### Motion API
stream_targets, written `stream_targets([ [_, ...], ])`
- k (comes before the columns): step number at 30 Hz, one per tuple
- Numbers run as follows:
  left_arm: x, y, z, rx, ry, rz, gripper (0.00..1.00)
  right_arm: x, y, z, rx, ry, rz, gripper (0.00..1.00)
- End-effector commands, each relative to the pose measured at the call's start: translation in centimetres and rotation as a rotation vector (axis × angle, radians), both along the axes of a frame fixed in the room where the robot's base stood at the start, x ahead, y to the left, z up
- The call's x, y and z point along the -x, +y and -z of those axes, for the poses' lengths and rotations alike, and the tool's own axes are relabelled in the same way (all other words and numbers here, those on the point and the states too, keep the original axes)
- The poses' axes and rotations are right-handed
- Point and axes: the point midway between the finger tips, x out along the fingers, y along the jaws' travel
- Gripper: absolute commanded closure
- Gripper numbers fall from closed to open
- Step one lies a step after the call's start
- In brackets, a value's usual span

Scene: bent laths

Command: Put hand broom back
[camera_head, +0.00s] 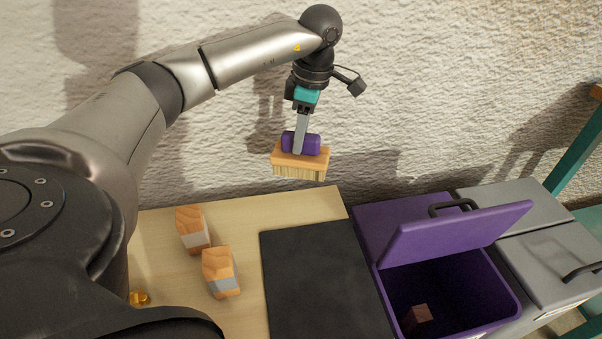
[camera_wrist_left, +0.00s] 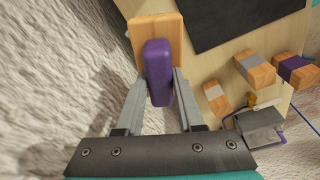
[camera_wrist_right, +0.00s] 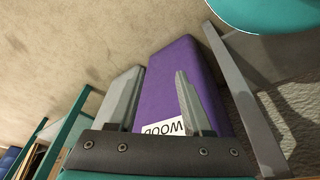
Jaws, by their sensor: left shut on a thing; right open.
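The hand broom (camera_head: 300,160) has a wooden block, pale bristles and a purple handle. My left gripper (camera_head: 299,146) is shut on the purple handle and holds the broom up in front of the wall, above the back of the table, bristles down. In the left wrist view the purple handle (camera_wrist_left: 158,72) sits between the two fingers (camera_wrist_left: 160,88). My right gripper (camera_wrist_right: 160,90) is open in the right wrist view, with a purple bin labelled WOOD (camera_wrist_right: 180,70) beyond its fingers. The right gripper does not show in the head view.
Two banded wooden blocks (camera_head: 220,272) lie on the wooden table (camera_head: 310,207), beside a black mat (camera_head: 320,280). To the right, the purple bin (camera_head: 455,240) has its lid raised and a block inside. Grey lidded bins (camera_head: 545,255) stand beyond it.

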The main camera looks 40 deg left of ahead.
Motion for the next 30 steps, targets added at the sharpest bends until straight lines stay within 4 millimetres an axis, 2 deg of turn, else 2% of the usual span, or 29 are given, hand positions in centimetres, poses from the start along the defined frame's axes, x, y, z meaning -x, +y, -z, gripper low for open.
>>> stream_targets([
  [1, 0.0, 0.0, 1.3, 0.0, 0.001, -0.001, 1.0, -0.3, 0.0, -0.5, -0.002, -0.013, 0.001, 0.5],
  [12, 0.0, 0.0, 7.3, 0.0, 0.001, 0.0, 1.0, -1.6, 0.2, -5.4, -0.011, -0.086, 0.003, 0.5],
  [22, 0.0, 0.0, 9.3, 0.0, -0.001, 0.0, 1.0, -1.6, 0.2, -7.5, -0.015, -0.112, 0.004, 0.5],
  [30, 0.0, 0.0, 12.1, 0.0, -0.001, 0.0, 1.0, -1.3, 0.2, -9.9, -0.019, -0.146, 0.004, 0.5],
])
